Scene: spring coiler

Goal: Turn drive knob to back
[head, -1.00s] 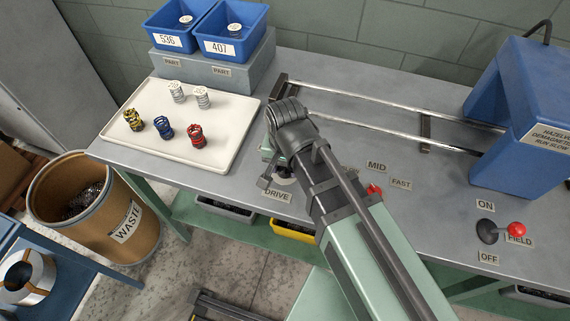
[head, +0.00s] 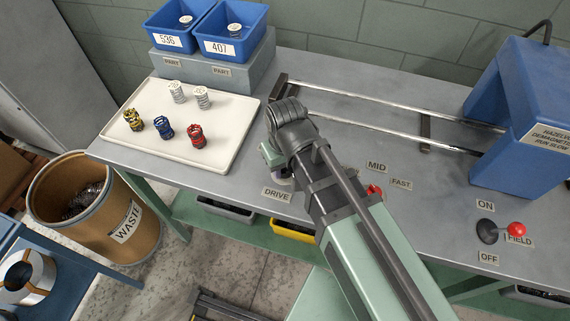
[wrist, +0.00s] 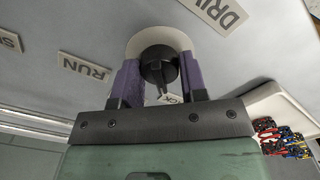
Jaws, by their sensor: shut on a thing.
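The drive knob (wrist: 158,66) is a dark round knob on a pale disc, beside the DRIVE label (wrist: 216,12) in the wrist view. My gripper (wrist: 160,76) is shut on it, one purple finger on each side. A thin dark pointer on the knob reaches toward the gripper's body, and a small label there is mostly hidden. In the head view my gripper (head: 277,165) is low over the bench just above the DRIVE label (head: 277,194), and my arm hides the knob.
A RUN label (wrist: 84,67) lies beside the knob. A cream tray (head: 218,150) with several coloured springs stands left of my gripper. Metal rails (head: 385,128) run behind toward a blue demagnetizer (head: 520,120). A red-tipped field lever (head: 515,229) is at right.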

